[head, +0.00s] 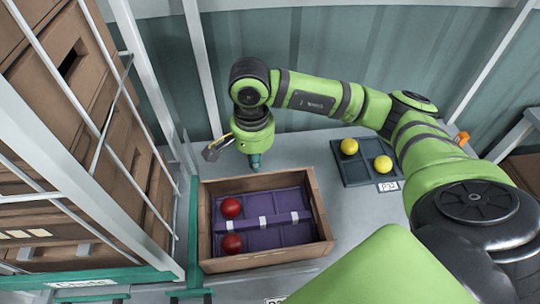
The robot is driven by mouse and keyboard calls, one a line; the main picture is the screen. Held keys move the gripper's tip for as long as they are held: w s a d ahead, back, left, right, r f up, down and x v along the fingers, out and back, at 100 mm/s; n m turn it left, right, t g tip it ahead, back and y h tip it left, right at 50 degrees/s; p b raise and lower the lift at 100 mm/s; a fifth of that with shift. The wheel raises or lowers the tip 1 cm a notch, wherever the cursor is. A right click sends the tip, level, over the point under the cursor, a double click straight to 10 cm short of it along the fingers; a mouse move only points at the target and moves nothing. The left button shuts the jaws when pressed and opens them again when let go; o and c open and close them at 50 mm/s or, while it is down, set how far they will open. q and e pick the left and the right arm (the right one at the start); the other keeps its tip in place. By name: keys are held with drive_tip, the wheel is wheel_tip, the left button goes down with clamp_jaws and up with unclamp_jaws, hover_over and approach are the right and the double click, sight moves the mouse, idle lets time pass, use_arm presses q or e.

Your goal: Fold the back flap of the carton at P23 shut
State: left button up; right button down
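The brown cardboard carton (206,228) stands open on the grey table in the head view. A purple divided insert with pale tabs lies in it, holding a red tomato (230,207) and a second red tomato (231,244). My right gripper (255,163) points down just behind the carton's back edge. Its fingers show as one narrow dark tip, so I cannot tell if they are apart, nor whether they touch the carton. I cannot make out a separate back flap. A label (275,301) at the front edge is cut off. My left gripper is out of view.
A dark tray (355,175) with a yellow tomato (349,146) and another yellow tomato (383,163) lies right of the carton, by a small label (388,187). A rack (72,195) of brown cartons with pale bars stands close on the left. My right arm spans the right side.

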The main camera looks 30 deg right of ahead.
drive_tip(key=shift+s+a+f+b, duration=0.15)
drive_tip(key=shift+s+b, duration=0.05)
drive_tip(key=shift+s, duration=0.15)
drive_tip(key=shift+s+a+f+b, duration=0.1)
drive_tip(key=shift+s+f+b, duration=0.1)
drive_tip(key=shift+s, duration=0.1)
drive_tip(key=shift+s+a+f+b, duration=0.25)
drive_tip(key=shift+s+f+b, duration=0.05)
drive_tip(key=shift+s+b, duration=0.3)
drive_tip(key=f+b, duration=0.1)
drive_tip(key=s+f+b, duration=0.1)
drive_tip(key=shift+s+a+b, duration=0.15)
drive_tip(key=shift+a+b, duration=0.2)
drive_tip(key=shift+b, duration=0.05)
wheel_tip(320, 180, up, 8)
drive_tip(key=p, duration=0.4)
idle(0.4)
